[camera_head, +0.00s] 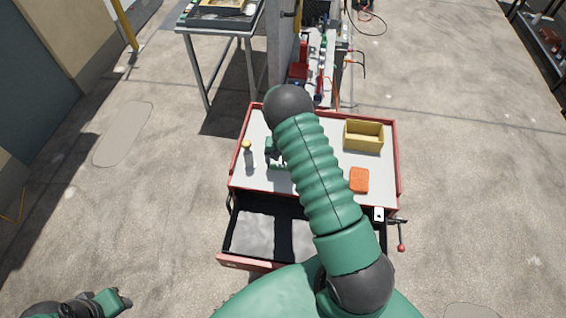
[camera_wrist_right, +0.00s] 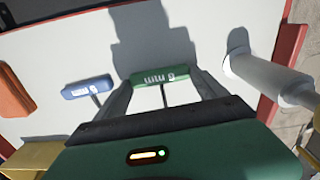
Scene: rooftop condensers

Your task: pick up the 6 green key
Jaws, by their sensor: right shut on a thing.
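The 6 green key, a green hex key with a T-shaped handle marked with a 6 (camera_wrist_right: 162,75), sits between the fingers of my right gripper (camera_wrist_right: 163,88), which is shut on it. Its shaft runs back toward the wrist. The handle appears over the pale cart top, and I cannot tell whether it still touches anything. A blue key (camera_wrist_right: 88,87) of the same shape lies just left of the fingers in the wrist view. In the head view my right arm hides most of this spot. My left gripper (camera_head: 122,299) is low at the left, far from the cart; its fingers are unclear.
The red-rimmed cart (camera_head: 398,165) holds a yellow bin (camera_head: 363,137), an orange block (camera_head: 359,180) and a pale bottle with a yellow cap (camera_head: 248,157). The bottle is close right of the gripper in the wrist view. An open drawer (camera_head: 250,264) juts from the front.

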